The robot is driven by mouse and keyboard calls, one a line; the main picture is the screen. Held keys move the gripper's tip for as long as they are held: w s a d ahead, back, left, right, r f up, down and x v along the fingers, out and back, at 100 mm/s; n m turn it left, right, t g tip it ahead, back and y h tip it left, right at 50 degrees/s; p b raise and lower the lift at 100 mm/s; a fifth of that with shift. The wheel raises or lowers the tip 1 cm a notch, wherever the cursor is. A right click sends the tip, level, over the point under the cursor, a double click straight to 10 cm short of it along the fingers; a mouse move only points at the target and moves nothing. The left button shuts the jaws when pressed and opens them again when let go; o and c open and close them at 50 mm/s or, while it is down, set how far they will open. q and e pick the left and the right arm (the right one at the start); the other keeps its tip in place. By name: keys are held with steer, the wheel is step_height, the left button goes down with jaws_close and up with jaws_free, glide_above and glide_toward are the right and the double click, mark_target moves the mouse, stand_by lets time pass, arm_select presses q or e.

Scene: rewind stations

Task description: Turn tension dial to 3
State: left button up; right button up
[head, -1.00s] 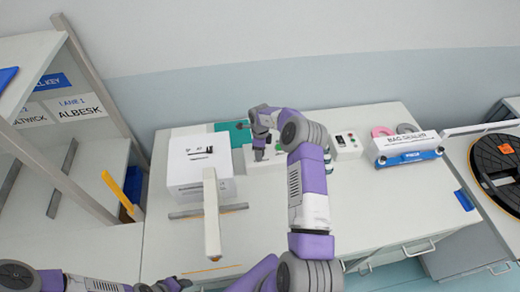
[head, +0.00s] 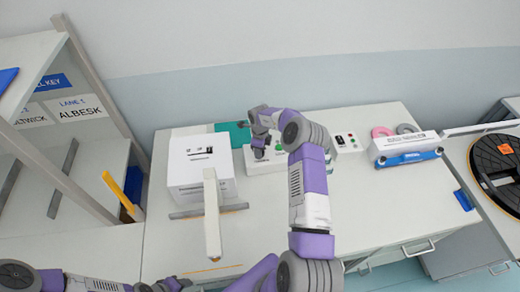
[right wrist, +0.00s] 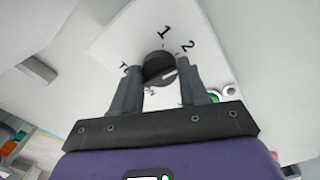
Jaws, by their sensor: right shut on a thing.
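The tension dial (right wrist: 158,66) is a dark round knob on a white panel (right wrist: 122,38) in the right wrist view. The printed numbers 1 and 2 show beside it, and other marks to its left and below are partly hidden. A pale mark shows on its lower right. My right gripper (right wrist: 160,82) is shut on the dial, one finger on each side. In the head view my right gripper (head: 259,153) is over the white station box (head: 272,167), and hides the dial. Only links of my left arm show at the lower left.
A white box with a slot (head: 200,172) stands just left of the station. A bag sealer (head: 405,148) and pink and grey rings are farther right.

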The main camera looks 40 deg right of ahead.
steer(key=m, duration=0.3)
steer(key=shift+r+p, duration=0.1)
steer(key=shift+p, duration=0.3)
steer(key=shift+m+p, duration=0.4)
steer(key=shift+m, duration=1.7)
steer(key=o, duration=1)
step_height(320, 180, up, 8)
steer(key=shift+f, duration=0.25)
